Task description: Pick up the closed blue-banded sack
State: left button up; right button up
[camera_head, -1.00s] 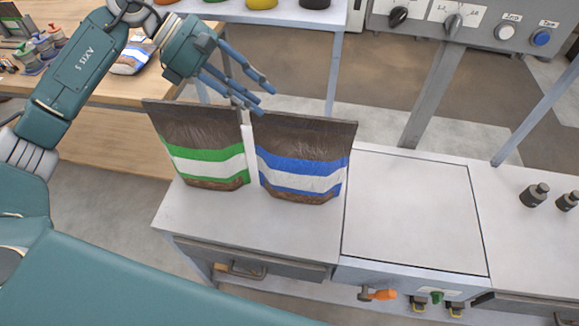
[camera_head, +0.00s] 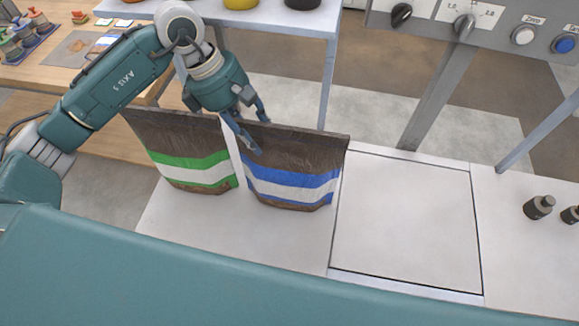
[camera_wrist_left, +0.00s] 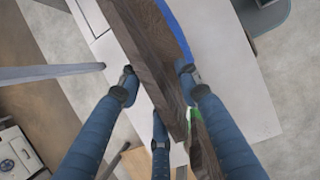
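The closed blue-banded sack (camera_head: 310,160) stands upright on the white bench top, dark brown with a blue-white-blue band. The green-banded sack (camera_head: 190,174) stands close at its left. My left gripper (camera_head: 259,134) is at the upper left part of the blue-banded sack, with one finger in front of it. In the left wrist view, its spread blue fingers (camera_wrist_left: 157,75) lie on both sides of the brown top edge of the blue-banded sack (camera_wrist_left: 150,55). The fingers look open; contact is unclear. My right gripper is not in view.
A square plate (camera_head: 405,220) is set in the bench right of the sacks and is clear. Dark weights (camera_head: 538,207) stand farther right. A grey post (camera_head: 437,95) holds a control panel (camera_head: 480,22). A white shelf (camera_head: 285,22) is behind my gripper.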

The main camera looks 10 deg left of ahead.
aim_at(300, 152)
pick_arm(q)
jog(key=d+p, duration=0.2)
jog(key=d, duration=0.5)
jog(key=shift+w+r+p, duration=0.1)
jog(key=shift+p, duration=0.25)
jog(key=p+x, duration=0.1)
jog(key=x, duration=0.3)
jog(key=shift+d+p, duration=0.35)
jog(key=shift+d, duration=0.05)
jog(key=shift+d+f, duration=0.1)
jog(key=shift+f, duration=0.5)
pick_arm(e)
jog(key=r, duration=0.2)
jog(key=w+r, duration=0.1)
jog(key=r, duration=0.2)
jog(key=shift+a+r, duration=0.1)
pick_arm(q)
jog(key=shift+c, duration=0.2)
grip_shut()
jog(key=shift+w+r, duration=0.1)
jog(key=shift+r, duration=0.05)
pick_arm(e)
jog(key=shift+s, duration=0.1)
